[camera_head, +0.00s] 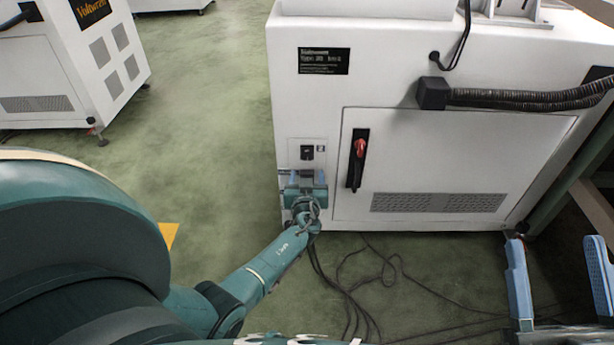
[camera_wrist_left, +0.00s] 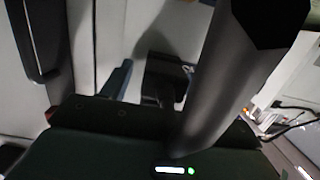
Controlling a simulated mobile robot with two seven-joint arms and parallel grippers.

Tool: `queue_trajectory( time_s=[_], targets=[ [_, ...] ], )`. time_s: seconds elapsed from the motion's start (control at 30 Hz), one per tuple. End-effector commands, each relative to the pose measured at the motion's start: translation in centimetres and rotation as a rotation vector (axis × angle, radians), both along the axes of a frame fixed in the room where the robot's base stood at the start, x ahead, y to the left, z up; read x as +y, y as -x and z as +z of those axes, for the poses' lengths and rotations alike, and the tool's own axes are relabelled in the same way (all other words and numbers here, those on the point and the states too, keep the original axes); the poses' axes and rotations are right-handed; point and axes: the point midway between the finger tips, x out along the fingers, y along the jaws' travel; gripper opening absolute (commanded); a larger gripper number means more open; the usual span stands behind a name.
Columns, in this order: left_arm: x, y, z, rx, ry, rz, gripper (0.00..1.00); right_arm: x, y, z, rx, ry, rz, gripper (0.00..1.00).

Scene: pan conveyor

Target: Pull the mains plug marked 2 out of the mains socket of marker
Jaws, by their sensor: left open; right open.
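The socket panel is low on the left side of the white machine (camera_head: 400,90). One dark socket (camera_head: 307,152) shows there with a small marker beside it, too small to read. My left gripper (camera_head: 303,178) is open just below that socket, against the panel, and hides what lies between its fingers. In the left wrist view a blue finger (camera_wrist_left: 118,80) stands beside a dark block (camera_wrist_left: 163,78), which may be a plug; no number is legible. My right gripper (camera_head: 560,278) is open and empty at the lower right, away from the machine's panel.
Black cables (camera_head: 350,290) run from below my left gripper across the green floor. A red-handled switch (camera_head: 359,150) is right of the socket. A black corrugated hose (camera_head: 520,99) crosses the machine's upper right. Another white machine (camera_head: 60,70) stands at the far left.

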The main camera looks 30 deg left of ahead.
Motion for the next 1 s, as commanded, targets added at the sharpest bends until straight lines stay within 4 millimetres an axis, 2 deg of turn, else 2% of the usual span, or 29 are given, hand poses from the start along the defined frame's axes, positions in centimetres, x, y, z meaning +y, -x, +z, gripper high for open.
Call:
queue_trajectory(
  time_s=[0.2, 0.77, 0.8, 1.0],
  targets=[
    [-0.01, 0.02, -0.04, 0.0, 0.0, 0.0, 0.59, 0.01, 0.02, 0.03, -0.001, -0.003, 0.0, 0.6],
    [0.01, 0.0, 0.0, 0.001, -0.001, 0.0, 0.13, 0.0, 0.06, 0.28, -0.01, -0.004, 0.001, 0.6],
    [0.01, 0.0, 0.0, 0.001, -0.001, 0.0, 0.36, 0.0, 0.05, 0.29, -0.01, -0.004, 0.001, 0.6],
    [0.03, -0.01, 0.01, 0.001, -0.001, 0.0, 0.53, -0.01, 0.06, 0.32, -0.011, -0.004, 0.001, 0.6]
  ],
)
